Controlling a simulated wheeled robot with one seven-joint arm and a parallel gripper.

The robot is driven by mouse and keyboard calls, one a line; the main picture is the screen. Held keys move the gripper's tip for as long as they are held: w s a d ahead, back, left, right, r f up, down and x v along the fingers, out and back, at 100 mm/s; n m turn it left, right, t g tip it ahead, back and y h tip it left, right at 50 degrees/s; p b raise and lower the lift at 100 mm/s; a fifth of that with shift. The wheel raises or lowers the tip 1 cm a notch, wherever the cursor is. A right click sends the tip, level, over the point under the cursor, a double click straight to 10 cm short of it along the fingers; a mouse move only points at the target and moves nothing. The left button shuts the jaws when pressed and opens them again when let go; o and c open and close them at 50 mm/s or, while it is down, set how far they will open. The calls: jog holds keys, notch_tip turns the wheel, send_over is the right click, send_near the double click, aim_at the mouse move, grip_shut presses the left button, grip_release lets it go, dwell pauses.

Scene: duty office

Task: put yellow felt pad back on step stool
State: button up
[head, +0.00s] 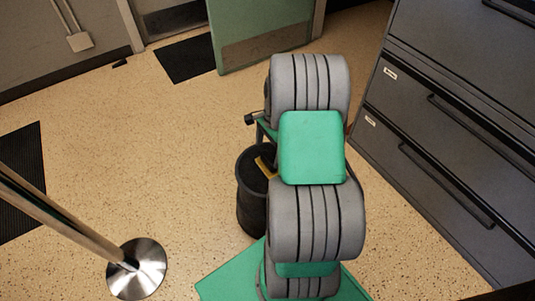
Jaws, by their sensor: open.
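A small yellow piece (264,167), which looks like the felt pad, shows at the mouth of a black round bin (250,205). I cannot tell whether it lies inside the bin or across its rim.
A dark drawer cabinet (440,130) stands close on the right. A metal post with a round base (137,268) stands at the lower left. A green door (262,30) is at the back, beside a dark mat (186,58). The speckled floor between is clear.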

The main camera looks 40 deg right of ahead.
aim_at(270, 157)
notch_tip(270, 157, up, 9)
jog(key=p, duration=0.2)
jog(key=s+a+r+n+t+h, duration=0.1)
jog(key=s+a+r+n, duration=0.1)
jog(key=a+r+n, duration=0.85)
jog(key=s+a+n+t, duration=0.1)
jog(key=s+a+n, duration=0.6)
jog(key=a, duration=0.3)
jog(key=shift+s+a+f+n+h, duration=0.15)
jog(key=shift+s+a+n+h, duration=0.15)
jog(key=shift+n, duration=0.25)
jog(key=w+a+r+t+p, duration=0.1)
jog(key=w+a+r+p, duration=0.1)
jog(key=r+p, duration=0.9)
jog(key=w+a+r+t+p, duration=0.1)
jog(key=w+a+r+p, duration=0.15)
jog(key=r+p, duration=0.95)
jog(key=s+d+r+p, duration=0.2)
jog(key=d+r, duration=0.1)
jog(key=r, duration=0.2)
jog(key=shift+s+d+g, duration=0.3)
jog(key=shift+s+d, duration=0.05)
jog(key=shift+d, duration=0.05)
jog(key=shift+r, duration=0.1)
